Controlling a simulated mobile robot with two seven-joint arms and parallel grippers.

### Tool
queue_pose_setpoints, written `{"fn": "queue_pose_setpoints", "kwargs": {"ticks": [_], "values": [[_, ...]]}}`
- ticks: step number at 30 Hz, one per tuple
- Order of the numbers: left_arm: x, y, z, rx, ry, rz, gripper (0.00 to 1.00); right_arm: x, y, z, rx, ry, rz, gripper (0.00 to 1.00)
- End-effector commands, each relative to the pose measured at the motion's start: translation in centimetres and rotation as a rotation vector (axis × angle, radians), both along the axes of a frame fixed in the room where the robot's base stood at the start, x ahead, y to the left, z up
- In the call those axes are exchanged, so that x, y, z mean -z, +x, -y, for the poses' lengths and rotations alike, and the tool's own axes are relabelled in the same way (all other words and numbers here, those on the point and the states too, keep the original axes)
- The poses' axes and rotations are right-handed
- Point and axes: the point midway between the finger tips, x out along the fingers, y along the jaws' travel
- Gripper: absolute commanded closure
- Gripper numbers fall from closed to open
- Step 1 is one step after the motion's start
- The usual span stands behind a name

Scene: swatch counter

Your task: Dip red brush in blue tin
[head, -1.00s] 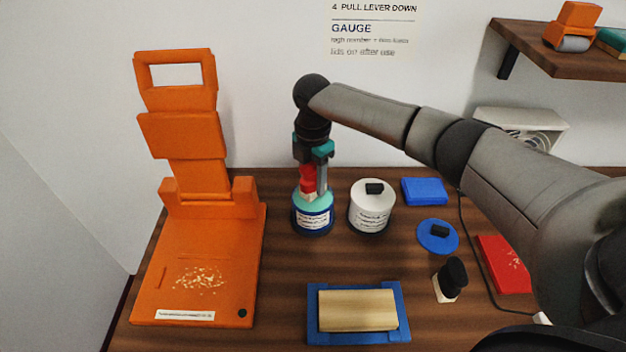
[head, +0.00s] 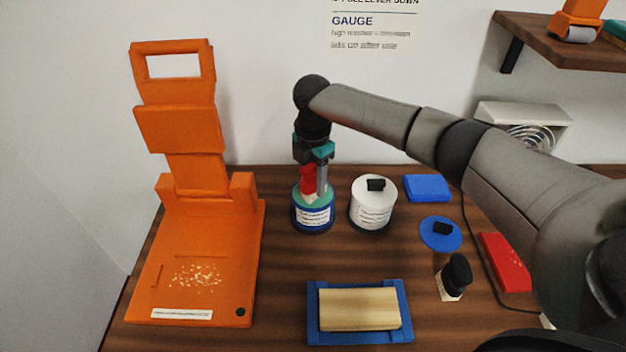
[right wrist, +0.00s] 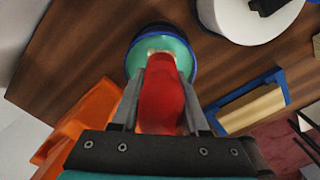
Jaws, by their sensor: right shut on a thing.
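My right gripper (head: 313,178) is shut on the red brush (head: 308,178) and points down over the blue tin (head: 313,219). The tin is open, with a teal surface inside its rim. In the right wrist view the red brush (right wrist: 161,95) lies between the fingers, its pale lower end at the teal inside of the tin (right wrist: 183,52). How deep the tip sits is hard to tell. My left gripper is not in view.
A white tin (head: 372,208) with a black-knobbed lid stands close at the right. An orange lever press (head: 200,260) stands at left. A wooden block (head: 358,310) lies on a blue holder in front.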

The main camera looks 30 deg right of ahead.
Motion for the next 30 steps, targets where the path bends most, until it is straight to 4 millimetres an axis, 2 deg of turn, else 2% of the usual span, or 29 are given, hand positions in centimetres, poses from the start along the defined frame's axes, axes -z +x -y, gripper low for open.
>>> {"fn": "queue_pose_setpoints", "kwargs": {"ticks": [30], "values": [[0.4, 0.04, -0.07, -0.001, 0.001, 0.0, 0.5, 1.01, 0.01, -0.01, 0.0, 0.0, 0.0, 1.0]]}}
